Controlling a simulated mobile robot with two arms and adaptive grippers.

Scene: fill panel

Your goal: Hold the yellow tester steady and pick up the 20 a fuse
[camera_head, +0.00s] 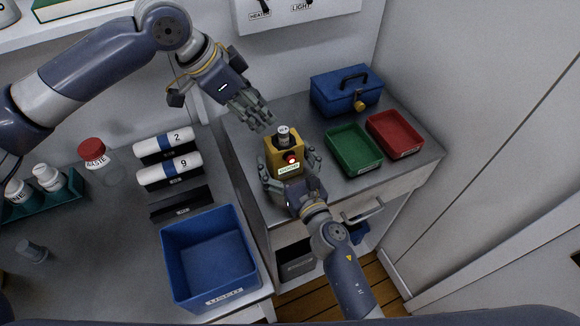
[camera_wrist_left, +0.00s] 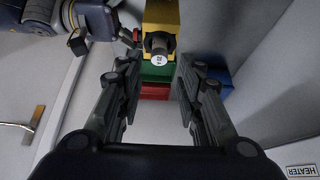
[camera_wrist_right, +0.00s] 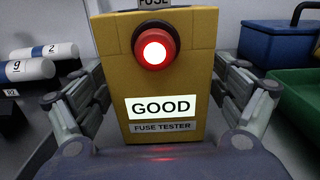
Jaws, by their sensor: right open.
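The yellow fuse tester (camera_head: 271,163) stands upright on the grey counter. In the right wrist view the tester (camera_wrist_right: 200,75) shows a lit red light and a "GOOD" display. The fuse (camera_head: 283,132), dark with a pale top label, stands in the tester's top; the fuse (camera_wrist_left: 159,48) also shows in the left wrist view. My left gripper (camera_head: 258,118) is open and empty, above and to the left of the fuse, its fingers pointing toward it. My right gripper (camera_head: 290,168) is open, with its fingers on either side of the tester; I cannot tell whether they touch it.
A green tray (camera_head: 354,167), a red tray (camera_head: 410,149) and a blue toolbox (camera_head: 345,96) stand right of the tester. A blue bin (camera_head: 211,220), white numbered cylinders and a red-lidded waste jar (camera_head: 95,160) are on the left counter. A wall panel (camera_head: 290,18) hangs behind.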

